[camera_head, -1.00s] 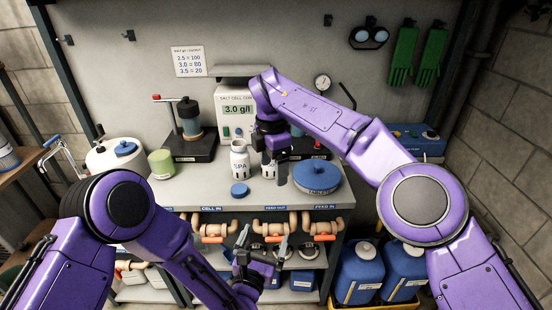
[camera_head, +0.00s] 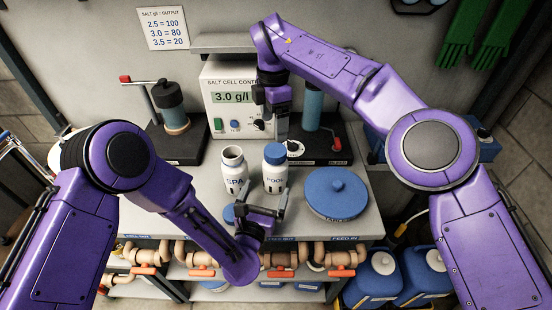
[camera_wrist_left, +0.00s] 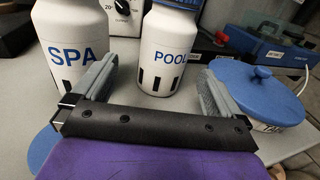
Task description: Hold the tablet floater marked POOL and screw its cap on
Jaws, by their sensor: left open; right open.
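The POOL floater (camera_head: 275,178) is a white bottle standing upright on the bench, with a blue cap (camera_head: 275,153) on its top. Whether the cap is screwed tight cannot be told. The POOL lettering also shows in the left wrist view (camera_wrist_left: 165,58). My left gripper (camera_head: 262,200) is open and empty, low in front of the POOL floater, its fingers apart and pointing toward it. My right gripper (camera_head: 282,130) is open, pointing down just above and behind the POOL cap; its fingers overlap closely in view.
The open-topped SPA floater (camera_head: 233,178) stands close left of POOL. Another blue cap (camera_head: 229,214) lies in front of it, partly behind my left gripper. A round blue-lidded tub (camera_head: 337,190) stands right. The salt cell controller (camera_head: 235,95) is behind.

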